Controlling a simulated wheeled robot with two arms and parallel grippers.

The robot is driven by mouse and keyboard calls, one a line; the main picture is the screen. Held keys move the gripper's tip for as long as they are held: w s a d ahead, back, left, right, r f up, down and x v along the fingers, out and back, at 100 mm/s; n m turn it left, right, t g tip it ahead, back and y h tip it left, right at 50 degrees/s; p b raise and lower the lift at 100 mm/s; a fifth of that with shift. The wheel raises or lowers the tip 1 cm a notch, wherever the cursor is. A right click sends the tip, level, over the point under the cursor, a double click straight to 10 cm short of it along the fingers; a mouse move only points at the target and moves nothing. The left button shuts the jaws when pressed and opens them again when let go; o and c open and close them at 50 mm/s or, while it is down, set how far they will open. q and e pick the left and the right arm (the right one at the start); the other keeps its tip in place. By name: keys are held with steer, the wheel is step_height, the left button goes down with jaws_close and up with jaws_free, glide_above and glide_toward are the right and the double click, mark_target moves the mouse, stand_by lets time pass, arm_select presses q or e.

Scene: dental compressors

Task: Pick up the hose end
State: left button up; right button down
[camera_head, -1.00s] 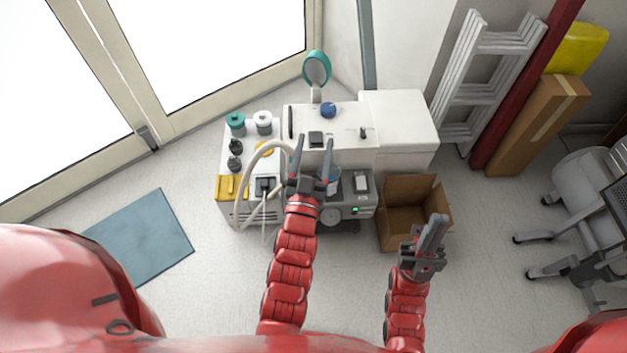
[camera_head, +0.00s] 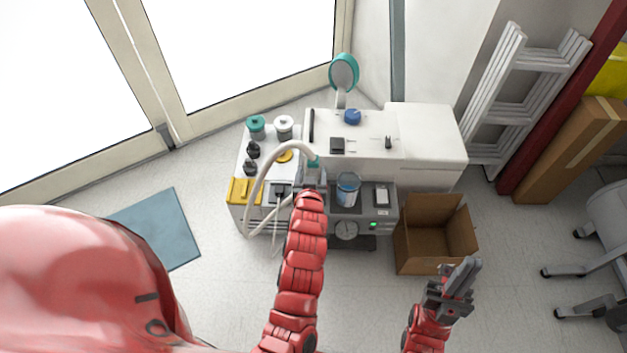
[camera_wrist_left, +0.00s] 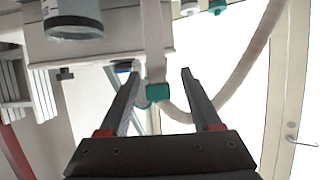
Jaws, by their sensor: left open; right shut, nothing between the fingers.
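A beige hose (camera_head: 262,177) arcs up from the left side of the compressor units, and its teal-collared end (camera_head: 314,160) is just above my left gripper (camera_head: 313,176). In the left wrist view, the teal collar (camera_wrist_left: 158,92) appears between the two open fingers of my left gripper (camera_wrist_left: 160,73). No grip on the hose shows, and the depth between collar and fingers is hard to judge. In the head view, the wrist partly hides the left fingers. My right gripper (camera_head: 460,277) is shut and empty, low at the right, away from the hose.
A white cabinet (camera_head: 430,140) stands behind the grey unit with a gauge (camera_head: 346,230). Bottles with teal and white lids (camera_head: 284,127) stand left of it. An open cardboard box (camera_head: 420,250) is at right. A blue mat (camera_head: 165,225) lies on the floor.

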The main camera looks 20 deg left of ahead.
arm_select(q)
steer(key=x, duration=0.2)
steer(key=b+x, duration=0.1)
steer(key=x, duration=0.3)
steer(key=shift+w+d+f, duration=0.15)
steer(key=shift+w+f, duration=0.2)
steer(key=shift+f, duration=0.05)
jaws_close()
